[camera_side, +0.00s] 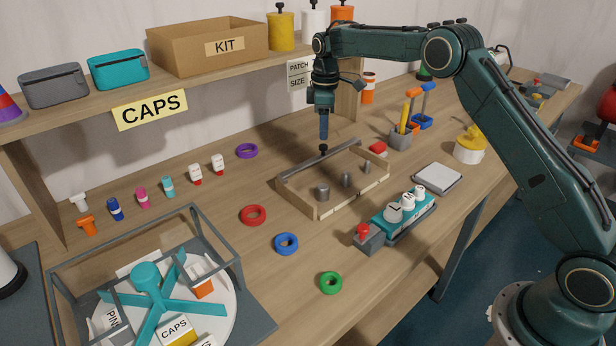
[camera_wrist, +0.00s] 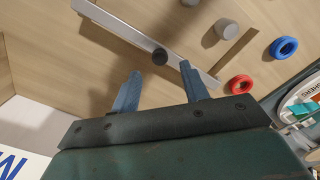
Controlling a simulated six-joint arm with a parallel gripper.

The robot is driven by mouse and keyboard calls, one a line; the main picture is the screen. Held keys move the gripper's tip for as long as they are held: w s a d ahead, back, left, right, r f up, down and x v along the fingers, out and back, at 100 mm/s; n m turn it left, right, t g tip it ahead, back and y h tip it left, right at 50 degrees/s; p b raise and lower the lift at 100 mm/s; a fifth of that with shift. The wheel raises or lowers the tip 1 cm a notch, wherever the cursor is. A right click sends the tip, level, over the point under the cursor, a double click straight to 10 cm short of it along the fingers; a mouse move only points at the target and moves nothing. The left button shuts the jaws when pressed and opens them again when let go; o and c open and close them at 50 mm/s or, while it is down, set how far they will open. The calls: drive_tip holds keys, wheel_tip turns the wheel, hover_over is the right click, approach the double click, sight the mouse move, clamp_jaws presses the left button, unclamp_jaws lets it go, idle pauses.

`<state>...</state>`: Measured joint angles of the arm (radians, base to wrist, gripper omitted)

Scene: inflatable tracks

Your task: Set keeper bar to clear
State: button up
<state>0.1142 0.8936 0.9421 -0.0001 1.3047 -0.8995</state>
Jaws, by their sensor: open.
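The keeper bar (camera_side: 302,166) is a grey bar with a black knob (camera_side: 323,149). It lies along the back side of a shallow wooden tray (camera_side: 350,198). In the wrist view the bar (camera_wrist: 112,28) runs diagonally, with its round black knob (camera_wrist: 159,57) just ahead of and between my fingertips. My gripper (camera_side: 323,138) points down above the knob; its two blue fingers (camera_wrist: 160,70) are spread, with nothing between them. I cannot tell whether the fingertips overlap the knob in height. No marking for "clear" is readable.
Several grey cylinders (camera_side: 322,193) stand inside the tray, in front of the bar. Red (camera_side: 253,215), blue (camera_side: 286,243) and green (camera_side: 331,282) rings lie left and front. A teal device (camera_side: 404,216) sits close to the right. The shelf (camera_side: 60,118) is behind.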

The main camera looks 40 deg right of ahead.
sight(324, 147)
wheel_tip(324, 147, up, 9)
idle(0.5)
drive_tip(key=s+a+r+m+t, duration=0.25)
drive_tip(key=s+r, duration=0.45)
drive_tip(key=s, duration=0.4)
drive_tip(key=s+a+r+m+t, duration=0.1)
drive_tip(key=s+a+r+m, duration=0.15)
drive_tip(key=s+r, duration=0.55)
drive_tip(key=s+a+f+m+t, duration=0.1)
drive_tip(key=s+f, duration=0.4)
drive_tip(key=s, duration=0.7)
drive_tip(key=s+a+f+m+t, duration=0.1)
drive_tip(key=s+f+m, duration=0.2)
drive_tip(key=s, duration=0.9)
wheel_tip(324, 147, down, 3)
drive_tip(key=shift+r, duration=0.1)
